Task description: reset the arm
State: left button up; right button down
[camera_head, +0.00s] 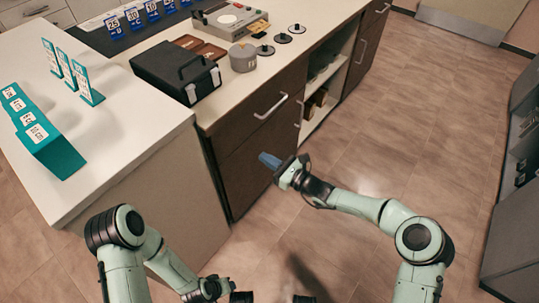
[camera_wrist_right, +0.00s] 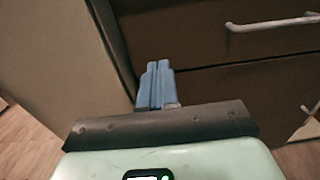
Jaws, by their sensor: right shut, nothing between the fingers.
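My right gripper (camera_head: 268,160) is held out in front of the dark cabinet drawers, below the counter's edge. In the right wrist view its two blue fingers (camera_wrist_right: 156,84) lie together, shut with nothing between them. My left arm (camera_head: 150,255) comes in at the lower left and bends down toward the bottom edge. The left gripper's fingers cannot be made out there.
A white counter (camera_head: 130,150) stands at the left with teal label stands (camera_head: 45,145). A black case (camera_head: 176,75), a grey round container (camera_head: 242,58) and black discs sit on the longer counter. Drawer handles (camera_head: 270,106) stick out. The floor (camera_head: 400,140) at the right is clear.

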pick_arm(q)
jog(key=shift+s, duration=0.1)
pick_arm(e)
jog(key=shift+s+d, duration=0.15)
jog(key=shift+d, duration=0.05)
